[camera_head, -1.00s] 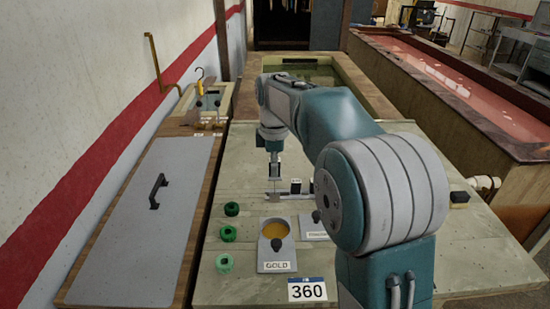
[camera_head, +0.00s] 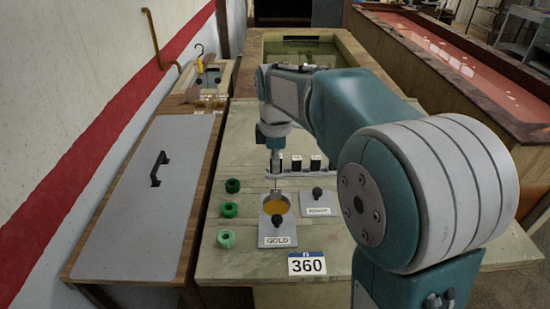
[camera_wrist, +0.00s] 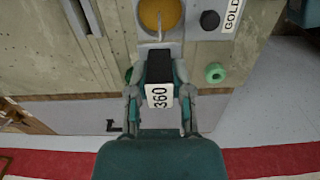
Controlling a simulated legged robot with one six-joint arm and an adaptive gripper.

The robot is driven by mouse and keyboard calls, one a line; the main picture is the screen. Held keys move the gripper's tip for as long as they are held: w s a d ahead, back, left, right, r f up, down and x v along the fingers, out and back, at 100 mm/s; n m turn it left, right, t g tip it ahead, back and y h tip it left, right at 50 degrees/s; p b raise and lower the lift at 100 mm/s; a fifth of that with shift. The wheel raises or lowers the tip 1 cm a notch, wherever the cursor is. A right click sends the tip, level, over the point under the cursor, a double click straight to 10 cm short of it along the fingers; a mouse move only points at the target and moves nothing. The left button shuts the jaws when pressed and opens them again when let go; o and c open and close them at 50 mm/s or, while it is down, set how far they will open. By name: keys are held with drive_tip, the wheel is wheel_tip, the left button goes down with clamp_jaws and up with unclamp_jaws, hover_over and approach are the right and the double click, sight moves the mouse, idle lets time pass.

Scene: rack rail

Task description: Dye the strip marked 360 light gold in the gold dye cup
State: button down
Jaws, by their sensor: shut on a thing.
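The strip marked 360 hangs from a black holder (camera_wrist: 160,66) with a white 360 tag (camera_wrist: 159,96). My gripper (camera_head: 276,172) is shut on this holder, and it also shows in the wrist view (camera_wrist: 159,80). The thin pale strip (camera_wrist: 160,35) points down at the gold dye cup (camera_head: 276,204). In the wrist view its lower end overlaps the gold dye (camera_wrist: 160,12). I cannot tell how deep the tip is, or if it touches the dye. The cup sits on a grey plate labelled GOLD (camera_head: 277,241).
A rail with other black holders (camera_head: 315,163) stands just behind the cup. A second labelled plate (camera_head: 318,203) with a black knob is right of the cup. Several green rings (camera_head: 228,210) lie to the left. A 360 card (camera_head: 307,264) is at the table's front edge.

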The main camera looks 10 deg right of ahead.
sight(275, 189)
drive_tip(key=shift+f, duration=4.65)
drive_tip(key=shift+r, duration=0.1)
